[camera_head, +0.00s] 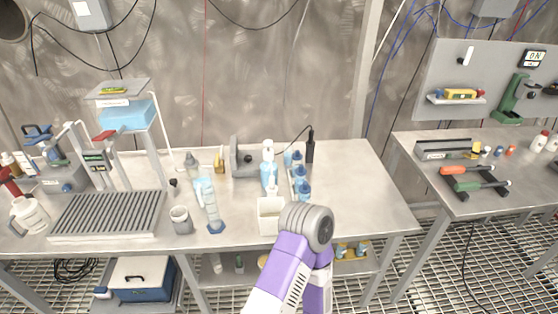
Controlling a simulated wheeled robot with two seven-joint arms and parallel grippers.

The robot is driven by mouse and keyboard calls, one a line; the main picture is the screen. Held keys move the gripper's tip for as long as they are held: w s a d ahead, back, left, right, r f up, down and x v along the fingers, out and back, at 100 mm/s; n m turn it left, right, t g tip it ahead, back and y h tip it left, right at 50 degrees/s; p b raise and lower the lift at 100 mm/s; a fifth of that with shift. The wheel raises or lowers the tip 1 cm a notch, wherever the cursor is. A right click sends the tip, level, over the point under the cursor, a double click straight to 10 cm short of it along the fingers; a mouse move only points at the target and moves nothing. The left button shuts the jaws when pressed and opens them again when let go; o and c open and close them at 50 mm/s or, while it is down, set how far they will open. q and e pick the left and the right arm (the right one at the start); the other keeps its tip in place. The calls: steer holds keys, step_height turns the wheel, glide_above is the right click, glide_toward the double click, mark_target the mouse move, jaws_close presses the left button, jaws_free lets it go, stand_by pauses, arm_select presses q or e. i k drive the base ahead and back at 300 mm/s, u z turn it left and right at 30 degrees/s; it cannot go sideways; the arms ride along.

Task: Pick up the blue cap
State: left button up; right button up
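Several small bottles with blue tops (303,187) stand in a row near the middle of the left workbench, just behind my purple-and-grey arm. A small blue piece (498,152), possibly a loose cap, lies on the right workbench beside an orange piece (510,150). I cannot tell which blue item is the cap. My arm rises from the bottom centre and ends in view at a rounded grey joint over the bench's front edge. Neither gripper's fingers show.

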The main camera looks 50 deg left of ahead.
mark_target(296, 156)
steer(key=u, duration=1.9)
